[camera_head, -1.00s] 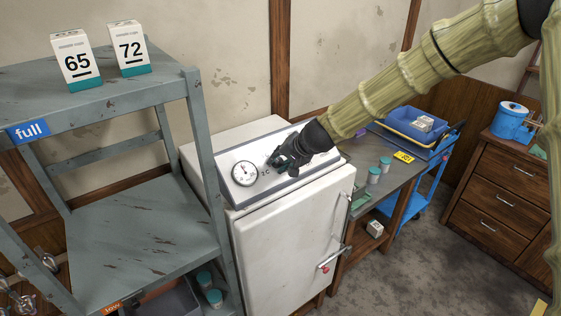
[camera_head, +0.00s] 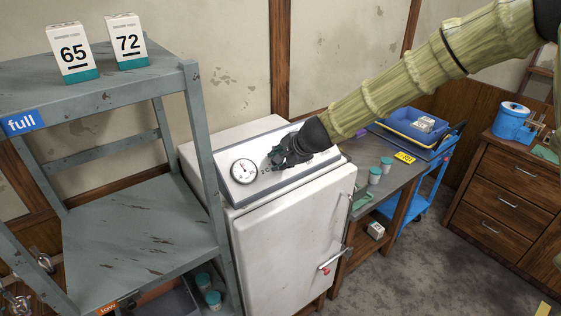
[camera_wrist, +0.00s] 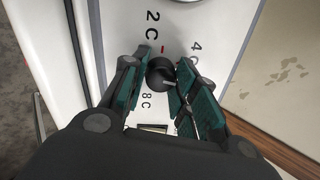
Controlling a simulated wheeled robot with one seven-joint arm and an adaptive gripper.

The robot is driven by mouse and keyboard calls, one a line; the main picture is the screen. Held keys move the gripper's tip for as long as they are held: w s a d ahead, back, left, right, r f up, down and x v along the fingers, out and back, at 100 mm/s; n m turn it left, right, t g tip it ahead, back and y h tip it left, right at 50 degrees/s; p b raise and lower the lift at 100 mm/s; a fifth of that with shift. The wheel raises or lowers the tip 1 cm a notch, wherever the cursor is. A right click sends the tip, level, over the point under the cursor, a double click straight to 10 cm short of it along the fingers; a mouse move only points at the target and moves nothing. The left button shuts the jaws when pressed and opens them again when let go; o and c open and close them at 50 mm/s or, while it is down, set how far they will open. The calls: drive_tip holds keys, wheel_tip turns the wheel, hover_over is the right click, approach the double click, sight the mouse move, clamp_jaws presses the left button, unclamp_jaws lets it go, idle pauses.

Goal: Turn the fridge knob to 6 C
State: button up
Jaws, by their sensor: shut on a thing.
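The white fridge (camera_head: 287,235) stands beside the grey shelf, with a sloped control panel on top. The panel bears a round dial gauge (camera_head: 244,170) left of my gripper (camera_head: 279,157). In the wrist view, the black knob (camera_wrist: 159,73) sits between the fingertips of my gripper (camera_wrist: 164,69), which is shut on it. A pale pointer line shows on the knob, towards the lower right of the picture. The printed marks 2 C (camera_wrist: 153,26), 4 C (camera_wrist: 195,50) and 8 C (camera_wrist: 146,101) are visible around it. No 6 C mark is visible; the right finger covers part of the panel.
The grey shelf (camera_head: 140,225) is close on the left, with boxes marked 65 (camera_head: 72,50) and 72 (camera_head: 127,43) on top. A side table (camera_head: 385,185) with small jars stands right of the fridge. A blue cart (camera_head: 425,195) and wooden drawers (camera_head: 500,195) are farther right.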

drive_tip(key=shift+f+m, duration=0.1)
drive_tip(key=shift+m, duration=1.8)
drive_tip(key=o, duration=1)
drive_tip(key=shift+r, duration=0.2)
drive_tip(key=shift+s+d+r, duration=0.15)
drive_tip(key=shift+s+r, duration=0.05)
drive_tip(key=shift+v, duration=5.55)
drive_tip(key=shift+s, duration=0.15)
